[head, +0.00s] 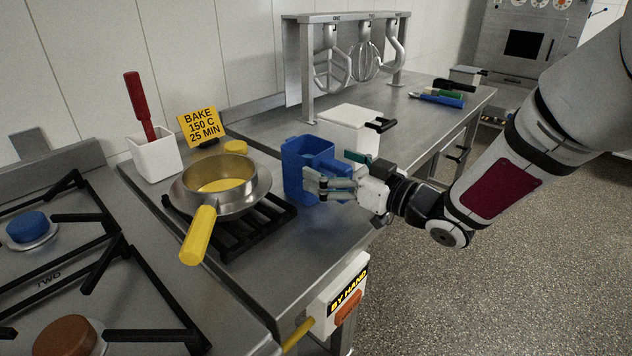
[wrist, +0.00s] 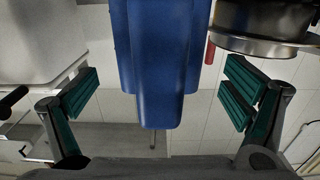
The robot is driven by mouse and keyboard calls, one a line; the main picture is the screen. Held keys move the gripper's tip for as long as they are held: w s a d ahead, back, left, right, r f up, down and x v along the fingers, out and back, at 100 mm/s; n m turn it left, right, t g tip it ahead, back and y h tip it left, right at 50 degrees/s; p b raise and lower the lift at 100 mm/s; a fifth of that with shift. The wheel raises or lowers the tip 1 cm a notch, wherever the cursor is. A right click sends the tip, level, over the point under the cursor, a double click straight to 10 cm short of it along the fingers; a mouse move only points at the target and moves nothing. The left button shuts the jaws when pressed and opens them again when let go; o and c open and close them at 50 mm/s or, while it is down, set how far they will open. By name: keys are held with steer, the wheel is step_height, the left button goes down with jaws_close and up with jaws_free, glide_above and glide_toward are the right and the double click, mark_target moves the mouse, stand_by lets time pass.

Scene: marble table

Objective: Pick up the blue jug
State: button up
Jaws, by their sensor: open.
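The blue jug (head: 300,165) stands upright on the steel counter, just right of the pan. My gripper (head: 328,184) is at the jug's right side, with its fingers beside the jug's handle. In the wrist view the blue jug (wrist: 158,60) fills the middle, its handle side facing me. My gripper's green finger pads (wrist: 160,95) stand wide apart to the left and right of it, with gaps on both sides. I cannot tell from the head view whether a finger touches the jug.
A metal pan (head: 258,196) with a yellow handle sits on a black rack (head: 262,228) left of the jug. A white box (head: 349,127) with a black handle stands behind it. A yellow sign (head: 201,125) and a white holder (head: 155,158) stand farther left. The counter's front edge is close.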

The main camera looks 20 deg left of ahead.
mark_target(321, 143)
steer(key=shift+x, duration=1.4)
steer(key=c, duration=1.8)
steer(key=shift+r, duration=0.5)
step_height(321, 143, up, 3)
steer(key=shift+p, duration=0.45)
steer(key=s+d+r+p, duration=0.1)
steer(key=s+d, duration=0.8)
steer(key=s, duration=0.4)
steer(key=shift+d, duration=0.15)
